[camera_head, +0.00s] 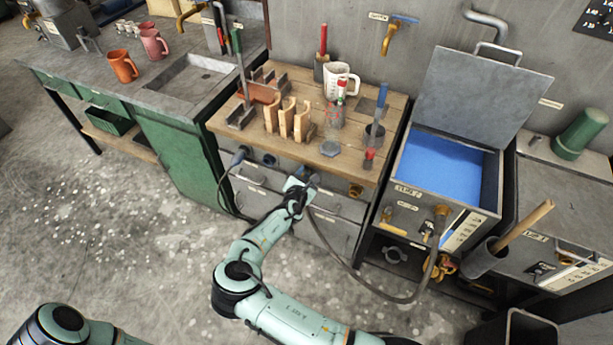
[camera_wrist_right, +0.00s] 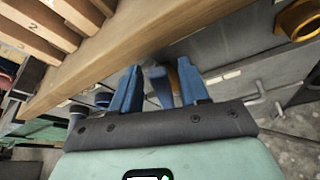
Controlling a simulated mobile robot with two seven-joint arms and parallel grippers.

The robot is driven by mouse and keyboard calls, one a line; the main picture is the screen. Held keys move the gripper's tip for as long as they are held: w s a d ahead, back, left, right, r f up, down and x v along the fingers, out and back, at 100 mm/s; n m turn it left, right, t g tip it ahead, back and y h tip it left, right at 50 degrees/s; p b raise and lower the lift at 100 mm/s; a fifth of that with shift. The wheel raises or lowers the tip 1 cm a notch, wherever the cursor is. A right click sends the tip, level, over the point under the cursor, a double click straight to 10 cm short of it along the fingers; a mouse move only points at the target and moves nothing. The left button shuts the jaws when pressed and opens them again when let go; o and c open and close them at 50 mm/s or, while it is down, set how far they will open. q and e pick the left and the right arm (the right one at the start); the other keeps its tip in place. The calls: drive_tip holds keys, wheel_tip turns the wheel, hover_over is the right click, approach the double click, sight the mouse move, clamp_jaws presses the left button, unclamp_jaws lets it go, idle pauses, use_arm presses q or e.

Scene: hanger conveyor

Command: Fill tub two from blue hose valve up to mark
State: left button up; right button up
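My right gripper (camera_head: 308,180) is at the front of the wooden bench. In the right wrist view its two blue fingers (camera_wrist_right: 157,66) are apart, on either side of a blue valve lever (camera_wrist_right: 160,88); contact is not clear. A brass part shows behind the lever. A dark hose (camera_head: 345,268) runs from near this gripper to the front of an open tub (camera_head: 395,165) with blue contents (camera_head: 440,165). Another tub (camera_head: 560,185) stands at right under a grey top. The tub labels are too small to read surely. My left gripper is out of view.
The bench (camera_head: 222,122) holds wooden racks, a white jug (camera_head: 342,80) and tools. Other blue fittings (camera_head: 268,160) and a brass one (camera_head: 355,190) sit along its front. A blue-handled tap (camera_head: 390,38) is on the wall.

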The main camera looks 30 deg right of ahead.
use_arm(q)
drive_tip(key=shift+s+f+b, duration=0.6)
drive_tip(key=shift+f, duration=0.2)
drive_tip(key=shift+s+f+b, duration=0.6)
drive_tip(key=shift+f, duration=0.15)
use_arm(e)
drive_tip(key=v, duration=1.3)
drive_tip(key=shift+s+a, duration=0.15)
drive_tip(key=shift+s, duration=0.05)
